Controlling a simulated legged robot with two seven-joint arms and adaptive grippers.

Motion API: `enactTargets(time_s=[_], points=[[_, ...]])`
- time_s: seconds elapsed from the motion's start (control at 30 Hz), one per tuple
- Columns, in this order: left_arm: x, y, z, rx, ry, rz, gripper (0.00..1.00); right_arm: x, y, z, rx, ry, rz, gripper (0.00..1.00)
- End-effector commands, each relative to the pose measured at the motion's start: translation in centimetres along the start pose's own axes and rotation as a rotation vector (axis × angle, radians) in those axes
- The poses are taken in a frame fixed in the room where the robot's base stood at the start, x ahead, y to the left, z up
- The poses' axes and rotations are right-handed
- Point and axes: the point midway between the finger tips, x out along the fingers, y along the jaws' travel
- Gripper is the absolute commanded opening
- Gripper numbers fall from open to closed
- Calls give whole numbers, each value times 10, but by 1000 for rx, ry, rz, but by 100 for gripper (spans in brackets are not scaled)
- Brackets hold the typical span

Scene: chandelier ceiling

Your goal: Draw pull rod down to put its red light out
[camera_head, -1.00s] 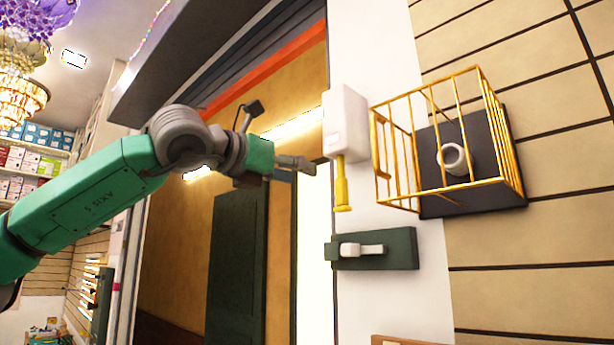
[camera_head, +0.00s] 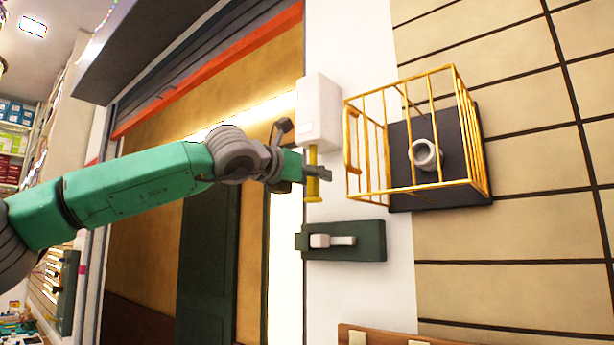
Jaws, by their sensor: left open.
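The yellow pull rod (camera_head: 313,188) hangs from the underside of a white box (camera_head: 319,112) on the white wall strip. It ends in a wider foot. My left gripper (camera_head: 318,173) comes in from the left and is open. Its fingers overlap the middle of the rod in the picture, hiding part of it. I cannot tell whether they touch the rod or stand in front of it. No red light shows on the side of the box that I see. My right gripper is not in view.
A gold wire cage (camera_head: 370,150) around a grey round knob (camera_head: 426,154) is fixed close right of the rod. Below it, a dark green plate (camera_head: 372,241) carries a white handle (camera_head: 331,240). A wooden board edge (camera_head: 380,336) shows at the bottom.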

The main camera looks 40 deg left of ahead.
Motion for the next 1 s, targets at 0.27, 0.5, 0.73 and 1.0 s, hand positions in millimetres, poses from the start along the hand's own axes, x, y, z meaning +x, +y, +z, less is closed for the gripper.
enactTargets(time_s=[0.27,0.5,0.73,1.0], points=[[0,0,0,0,0,0,22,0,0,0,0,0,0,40],[0,0,0,0,0,1,0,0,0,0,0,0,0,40],[0,1,-4,-1,0,1,0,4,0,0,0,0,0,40],[0,2,-13,-1,1,2,0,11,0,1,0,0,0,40]])
